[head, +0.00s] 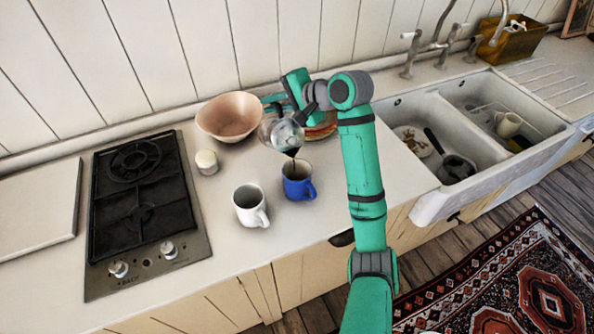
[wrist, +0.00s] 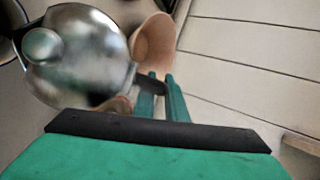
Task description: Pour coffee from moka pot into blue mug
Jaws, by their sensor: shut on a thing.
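The silver moka pot (head: 284,134) is tilted, with its spout end low over the blue mug (head: 297,184). A dark stream (head: 292,153) runs from the pot down toward the mug's opening. The blue mug stands upright on the counter, its handle to the right, with dark liquid showing inside. My gripper (head: 277,101) is above and behind the mug. In the wrist view my gripper (wrist: 160,82) is shut on the pot's black handle, and the pot's metal body (wrist: 82,62) fills the upper left. The arm partly hides the pot's handle in the head view.
A white mug (head: 250,206) stands close left of the blue mug. A pinkish bowl (head: 230,116) and a small white jar (head: 206,162) are behind. A black-topped stove (head: 140,205) is left, a double sink (head: 470,135) right. Counter in front of the mugs is clear.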

